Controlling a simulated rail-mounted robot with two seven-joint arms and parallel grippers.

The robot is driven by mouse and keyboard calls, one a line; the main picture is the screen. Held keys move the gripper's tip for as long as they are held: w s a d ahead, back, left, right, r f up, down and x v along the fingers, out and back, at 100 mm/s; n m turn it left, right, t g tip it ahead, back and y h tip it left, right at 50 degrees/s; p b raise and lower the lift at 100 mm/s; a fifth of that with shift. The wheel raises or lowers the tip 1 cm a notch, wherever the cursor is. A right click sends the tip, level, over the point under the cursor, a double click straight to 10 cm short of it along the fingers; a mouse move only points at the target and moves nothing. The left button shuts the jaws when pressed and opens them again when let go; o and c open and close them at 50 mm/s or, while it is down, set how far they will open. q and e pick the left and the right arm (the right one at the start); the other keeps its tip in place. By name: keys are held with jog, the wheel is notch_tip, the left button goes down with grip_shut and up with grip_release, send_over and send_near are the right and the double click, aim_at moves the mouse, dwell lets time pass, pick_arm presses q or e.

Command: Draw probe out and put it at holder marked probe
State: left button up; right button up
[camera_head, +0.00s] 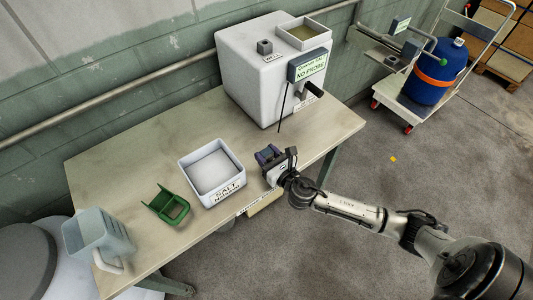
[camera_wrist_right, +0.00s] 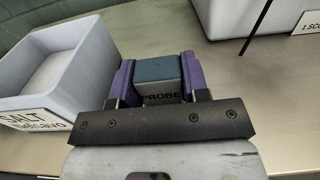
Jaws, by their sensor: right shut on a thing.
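My right gripper (camera_head: 268,155) is low over the table's front edge, right of the salt tub. In the right wrist view its purple fingers (camera_wrist_right: 156,82) stand on both sides of a blue-grey block (camera_wrist_right: 157,69), shut on it. A grey face lettered PROBE (camera_wrist_right: 162,97) shows just below the blue-grey top; whether these are one piece or a probe seated in its holder I cannot tell. The lower part is hidden behind the gripper. On the white machine, a sign (camera_head: 309,65) reads NO PROBE, with a thin dark rod (camera_head: 283,108) below it. My left gripper is not in view.
The white salt tub (camera_head: 239,181) stands close left of my gripper, also in the wrist view (camera_wrist_right: 88,103). The white machine (camera_head: 243,80) fills the back right. Bare table (camera_head: 150,140) lies behind the tub.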

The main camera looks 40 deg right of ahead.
jog(key=shift+f, duration=0.25)
jog(key=o, duration=1.1)
jog(key=shift+c, duration=0.2)
jog(key=shift+s, duration=0.3)
jog(key=s+a, duration=0.1)
jog(key=s, duration=1.2)
jog(key=shift+p, duration=0.4)
jog(key=shift+s, duration=0.1)
